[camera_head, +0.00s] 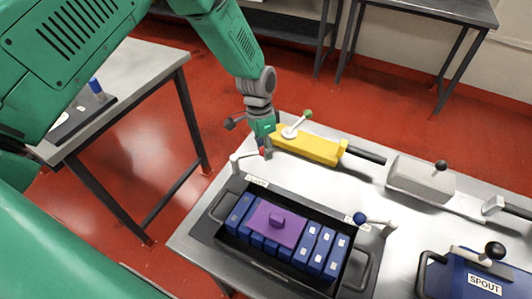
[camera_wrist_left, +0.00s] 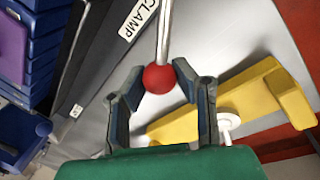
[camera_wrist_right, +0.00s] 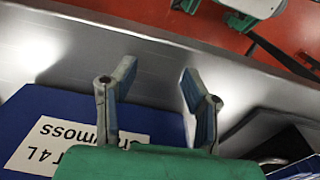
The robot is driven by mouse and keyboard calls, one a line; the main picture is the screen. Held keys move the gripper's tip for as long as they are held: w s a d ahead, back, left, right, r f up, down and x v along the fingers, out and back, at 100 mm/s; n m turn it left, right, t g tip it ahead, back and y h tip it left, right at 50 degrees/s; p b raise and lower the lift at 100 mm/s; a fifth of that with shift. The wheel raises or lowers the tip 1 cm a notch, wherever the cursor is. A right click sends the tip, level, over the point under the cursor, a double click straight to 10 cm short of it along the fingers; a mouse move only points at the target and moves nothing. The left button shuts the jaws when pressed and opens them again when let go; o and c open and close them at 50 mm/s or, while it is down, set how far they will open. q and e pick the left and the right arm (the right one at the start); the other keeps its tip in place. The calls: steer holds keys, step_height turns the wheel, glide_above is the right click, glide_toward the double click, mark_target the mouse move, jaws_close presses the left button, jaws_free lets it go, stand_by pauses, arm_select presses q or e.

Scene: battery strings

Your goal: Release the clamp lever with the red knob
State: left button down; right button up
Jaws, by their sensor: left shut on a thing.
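The clamp lever (camera_head: 240,158) is a pale metal rod at the far left corner of the black battery tray (camera_head: 205,228). Its red knob (camera_wrist_left: 160,79) sits between the fingertips of my left gripper (camera_wrist_left: 158,82) in the left wrist view. My left gripper (camera_head: 264,151) comes down from above and is shut on the knob, partly covering it in the head view. The rod (camera_wrist_left: 164,35) runs up from the knob past a CLAMP label (camera_wrist_left: 138,18). My right gripper (camera_wrist_right: 155,90) is open, with nothing between its fingers, above a dark blue labelled surface (camera_wrist_right: 45,115).
The tray holds several blue cells (camera_head: 312,245) and a purple block (camera_head: 275,222). A blue-knobbed lever (camera_head: 360,218) stands at its right. A yellow tool (camera_head: 315,147) lies just behind my left gripper. A grey block (camera_head: 420,178) and a SPOUT-labelled blue unit (camera_head: 485,284) stand right.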

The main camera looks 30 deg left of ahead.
arm_select(q)
steer(key=shift+w+a+r+n, duration=0.1)
steer(key=shift+w+a+n, duration=0.35)
steer(key=shift+n, duration=0.45)
arm_select(e)
steer(key=shift+w+a, duration=0.1)
steer(key=shift+w, duration=0.2)
arm_select(q)
steer(key=shift+w+a+n+t, duration=0.45)
steer(key=shift+a+n, duration=0.3)
steer(key=shift+n, duration=0.35)
arm_select(e)
steer(key=shift+w+a, duration=0.1)
steer(key=shift+a, duration=0.2)
arm_select(q)
steer(key=shift+w+a+n, duration=0.2)
steer(key=shift+n, duration=0.2)
steer(key=shift+a+n, duration=0.1)
steer(key=shift+n, duration=0.2)
arm_select(e)
steer(key=shift+d, duration=0.15)
arm_select(q)
steer(key=shift+w, duration=0.1)
arm_select(e)
steer(key=shift+f, duration=0.1)
